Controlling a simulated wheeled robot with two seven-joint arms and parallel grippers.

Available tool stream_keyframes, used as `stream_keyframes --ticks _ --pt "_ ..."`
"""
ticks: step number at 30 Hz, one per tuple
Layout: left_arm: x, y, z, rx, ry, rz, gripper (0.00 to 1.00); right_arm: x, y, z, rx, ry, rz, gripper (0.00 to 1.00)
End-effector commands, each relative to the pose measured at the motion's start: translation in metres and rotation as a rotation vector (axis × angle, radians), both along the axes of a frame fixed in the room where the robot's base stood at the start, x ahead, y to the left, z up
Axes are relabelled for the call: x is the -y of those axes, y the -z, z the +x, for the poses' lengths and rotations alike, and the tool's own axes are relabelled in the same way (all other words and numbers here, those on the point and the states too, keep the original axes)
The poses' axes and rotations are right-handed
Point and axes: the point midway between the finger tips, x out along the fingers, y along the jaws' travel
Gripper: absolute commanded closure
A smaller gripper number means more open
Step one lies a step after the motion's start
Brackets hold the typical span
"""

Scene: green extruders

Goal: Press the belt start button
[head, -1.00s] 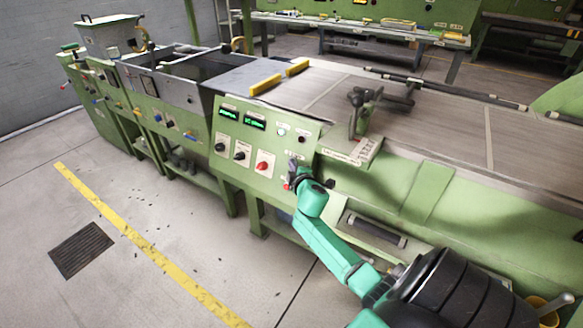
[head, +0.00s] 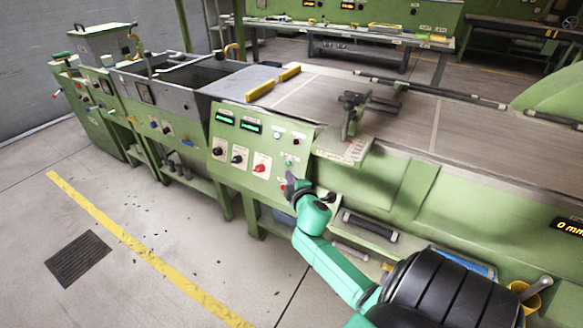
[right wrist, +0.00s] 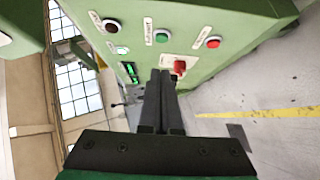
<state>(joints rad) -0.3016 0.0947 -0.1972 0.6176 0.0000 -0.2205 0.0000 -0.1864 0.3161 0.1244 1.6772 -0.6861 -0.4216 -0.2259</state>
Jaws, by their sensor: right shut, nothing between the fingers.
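The green control panel (head: 270,150) of the machine carries several buttons. A small green button (head: 289,161) sits on its right part; in the right wrist view a green button (right wrist: 161,36) with a white label is beside a red button (right wrist: 213,42). The label wording is too small to read surely. My right gripper (head: 289,182) is shut and empty, just below the green button in the head view. Contact cannot be told. My left gripper is not in view.
Black knobs (head: 237,158) and a red knob (head: 261,167) stick out left of my right gripper. Lit green displays (head: 250,126) are above them. The belt (head: 400,125) runs behind the panel, with a bracket (head: 352,115) at its edge. The floor in front is open.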

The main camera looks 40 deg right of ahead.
Motion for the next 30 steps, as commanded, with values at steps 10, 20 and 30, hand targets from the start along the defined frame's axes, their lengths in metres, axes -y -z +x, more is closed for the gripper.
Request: stream_keyframes --ticks 10,20,30 --pt "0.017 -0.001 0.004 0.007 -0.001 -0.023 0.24 -0.016 -0.010 -0.031 0.001 -0.002 0.001 1.00" --pt "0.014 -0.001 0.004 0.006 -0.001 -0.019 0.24 -0.016 -0.010 -0.031 0.001 -0.002 0.001 1.00" --pt "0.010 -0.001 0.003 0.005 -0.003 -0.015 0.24 -0.016 -0.010 -0.031 0.001 -0.002 0.001 1.00"
